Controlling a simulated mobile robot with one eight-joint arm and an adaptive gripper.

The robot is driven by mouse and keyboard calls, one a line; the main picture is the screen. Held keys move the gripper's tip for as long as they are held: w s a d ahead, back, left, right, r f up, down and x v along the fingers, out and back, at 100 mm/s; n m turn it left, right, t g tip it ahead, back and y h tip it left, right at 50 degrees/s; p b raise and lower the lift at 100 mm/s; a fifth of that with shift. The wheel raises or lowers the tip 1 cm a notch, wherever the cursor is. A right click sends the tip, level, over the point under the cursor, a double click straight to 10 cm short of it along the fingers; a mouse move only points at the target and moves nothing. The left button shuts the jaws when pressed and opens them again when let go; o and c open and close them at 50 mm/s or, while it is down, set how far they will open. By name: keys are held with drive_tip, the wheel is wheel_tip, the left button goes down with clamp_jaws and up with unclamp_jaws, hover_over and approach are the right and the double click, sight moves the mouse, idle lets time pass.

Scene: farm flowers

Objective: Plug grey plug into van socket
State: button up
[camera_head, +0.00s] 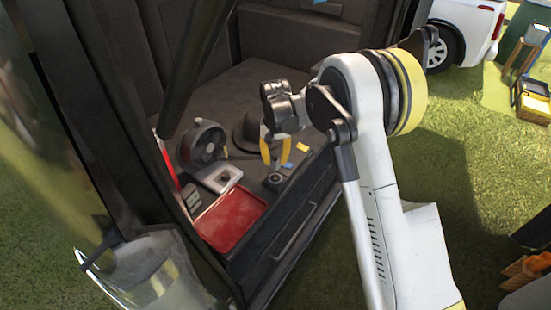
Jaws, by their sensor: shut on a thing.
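My gripper (276,164) hangs over the van's dark floor with its two yellow fingers pointing down. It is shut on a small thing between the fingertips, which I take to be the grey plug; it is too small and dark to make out. A small dark block with a round face (274,180) sits just below the fingertips near the floor's front edge. It looks like the van socket. I cannot tell whether the plug touches it or is apart from it.
A red tray (231,217), a light grey box (219,177), a round fan-like device (203,143) and a dark hat (252,132) are to the left. The van's door frame (95,120) bounds the left.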

sight(275, 156)
drive_tip(key=shift+f+b, duration=1.3)
drive_tip(key=shift+f, duration=1.2)
drive_tip(key=shift+f+b, duration=0.6)
drive_tip(key=shift+b, duration=0.05)
idle(0.4)
drive_tip(key=o, duration=1.1)
wheel_tip(275, 156, up, 12)
drive_tip(key=shift+w+r, duration=0.1)
